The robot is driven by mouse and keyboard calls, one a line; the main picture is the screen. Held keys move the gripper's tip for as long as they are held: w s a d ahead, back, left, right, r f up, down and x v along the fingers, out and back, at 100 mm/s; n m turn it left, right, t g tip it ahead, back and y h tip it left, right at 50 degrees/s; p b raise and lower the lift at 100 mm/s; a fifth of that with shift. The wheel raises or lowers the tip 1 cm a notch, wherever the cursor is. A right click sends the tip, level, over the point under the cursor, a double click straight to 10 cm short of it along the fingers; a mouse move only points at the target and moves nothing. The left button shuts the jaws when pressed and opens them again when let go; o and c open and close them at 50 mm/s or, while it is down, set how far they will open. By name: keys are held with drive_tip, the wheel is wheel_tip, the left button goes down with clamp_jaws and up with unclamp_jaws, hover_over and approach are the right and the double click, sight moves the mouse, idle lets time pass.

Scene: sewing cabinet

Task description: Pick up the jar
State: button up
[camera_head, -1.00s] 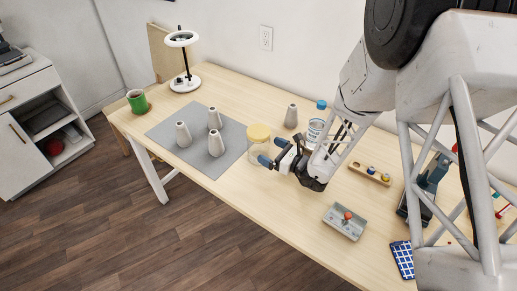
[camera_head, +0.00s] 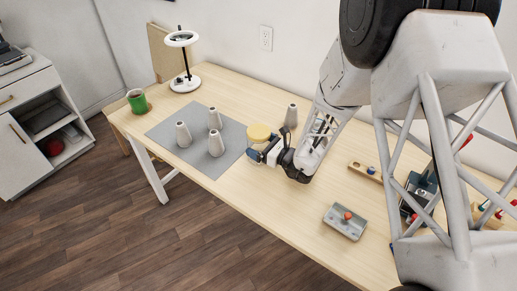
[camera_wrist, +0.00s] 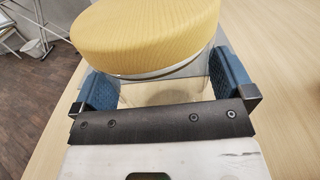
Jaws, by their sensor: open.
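The jar (camera_head: 259,131) has a round yellow lid and a clear body. It stands upright on the wooden table at the right edge of the grey mat. My gripper (camera_head: 263,148) is open at the jar, level with its body just below the lid. In the wrist view the yellow lid (camera_wrist: 145,30) fills the top middle. The blue finger pads stand to the left and right of the clear body below it. Contact between pads and jar cannot be told. In the head view my gripper hides most of the jar's body.
Three grey cones (camera_head: 215,145) stand on the grey mat (camera_head: 178,163); another cone (camera_head: 291,116) stands behind my gripper. A metal box with a red knob (camera_head: 345,221) is at the front right. A lamp (camera_head: 185,84) and green mug (camera_head: 137,101) are at the far left.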

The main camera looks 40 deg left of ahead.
sight(260, 137)
drive_tip(key=c, duration=0.8)
drive_tip(key=shift+c, duration=0.2)
drive_tip(key=shift+r, duration=0.15)
drive_tip(key=shift+r, duration=1.65)
drive_tip(key=s+d+r, duration=0.1)
drive_tip(key=s+d, duration=0.9)
drive_tip(key=d, duration=0.2)
drive_tip(key=shift+s+r, duration=0.2)
drive_tip(key=shift+s, duration=0.1)
